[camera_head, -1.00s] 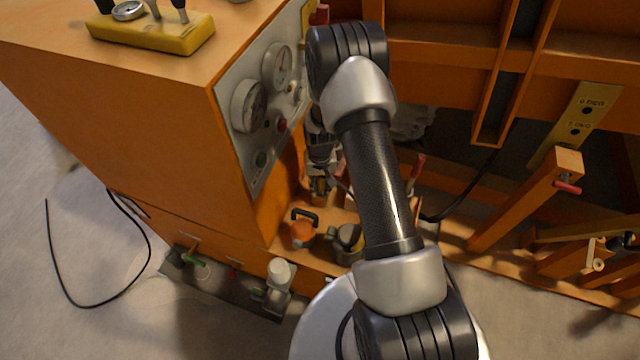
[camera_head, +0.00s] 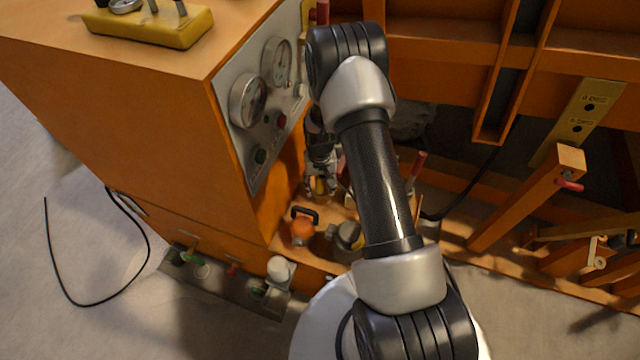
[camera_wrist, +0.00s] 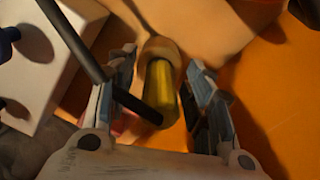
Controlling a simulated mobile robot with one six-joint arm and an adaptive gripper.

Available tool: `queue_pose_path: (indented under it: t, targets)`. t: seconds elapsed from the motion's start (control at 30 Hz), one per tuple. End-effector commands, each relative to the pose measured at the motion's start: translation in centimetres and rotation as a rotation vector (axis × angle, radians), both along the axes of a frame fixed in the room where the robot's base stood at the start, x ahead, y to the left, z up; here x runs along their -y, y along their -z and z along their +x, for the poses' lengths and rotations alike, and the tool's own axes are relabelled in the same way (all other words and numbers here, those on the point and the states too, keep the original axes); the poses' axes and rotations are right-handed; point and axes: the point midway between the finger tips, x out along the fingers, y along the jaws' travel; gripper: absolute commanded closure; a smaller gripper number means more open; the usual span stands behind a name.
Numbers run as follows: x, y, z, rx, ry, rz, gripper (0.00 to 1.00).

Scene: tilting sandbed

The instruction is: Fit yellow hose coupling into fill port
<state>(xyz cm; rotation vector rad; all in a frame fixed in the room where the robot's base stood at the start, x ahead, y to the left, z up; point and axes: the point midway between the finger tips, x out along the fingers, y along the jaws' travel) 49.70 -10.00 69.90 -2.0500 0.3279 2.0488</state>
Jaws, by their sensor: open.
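The yellow hose coupling (camera_wrist: 161,85) lies between the spread fingers of my gripper (camera_wrist: 163,58) in the wrist view, with a tan, rounded part at its far end. My gripper is open, with a gap visible on the coupling's right side. In the head view, my gripper (camera_head: 321,183) is low beside the orange cabinet, and a small yellow patch of the coupling shows at its fingers. My arm hides part of this area. I cannot clearly pick out the fill port in either view.
A dark rod (camera_wrist: 92,62) crosses in front of the left finger in the wrist view. The orange cabinet (camera_head: 140,130) with a gauge panel stands left. An orange black-handled object (camera_head: 303,228) sits below my gripper. Orange posts (camera_head: 520,205) stand right.

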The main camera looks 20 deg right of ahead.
Motion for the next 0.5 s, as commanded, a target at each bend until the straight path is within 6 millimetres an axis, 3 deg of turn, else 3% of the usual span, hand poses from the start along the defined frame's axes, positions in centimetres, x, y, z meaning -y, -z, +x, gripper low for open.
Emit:
queue_pose_path:
  t: [0.27, 0.5]
  targets:
    - [0.0, -0.6, 0.0, 0.001, 0.0, 0.0, 0.53]
    - [0.0, -4.8, 0.1, 0.005, 0.0, -0.001, 0.53]
